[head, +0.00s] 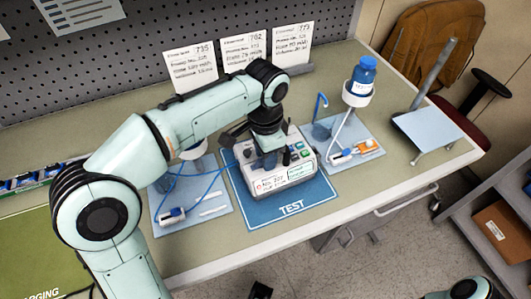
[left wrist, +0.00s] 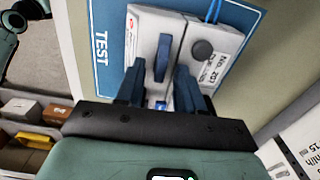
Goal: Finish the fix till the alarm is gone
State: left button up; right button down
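A white infusion pump (head: 285,180) with a small display and buttons stands on the blue TEST mat (head: 292,210). In the left wrist view the pump (left wrist: 219,50) shows from above, with a blue lever (left wrist: 162,57), a round dark knob (left wrist: 202,50) and a "No. 207" label. My left gripper (head: 268,152) is over the pump. In the left wrist view its two dark blue fingers (left wrist: 160,92) stand apart on either side of the blue lever's near end; I cannot tell whether they touch it. My right arm shows only partly, and its fingers are not clear.
A left mat (head: 215,207) holds blue tubing and a small blue-white device (head: 172,215). A right mat (head: 350,128) holds a stand with a blue-capped bottle (head: 363,75). Cards (head: 190,66) stand at the pegboard.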

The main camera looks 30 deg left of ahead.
pick_arm(q)
grip_shut()
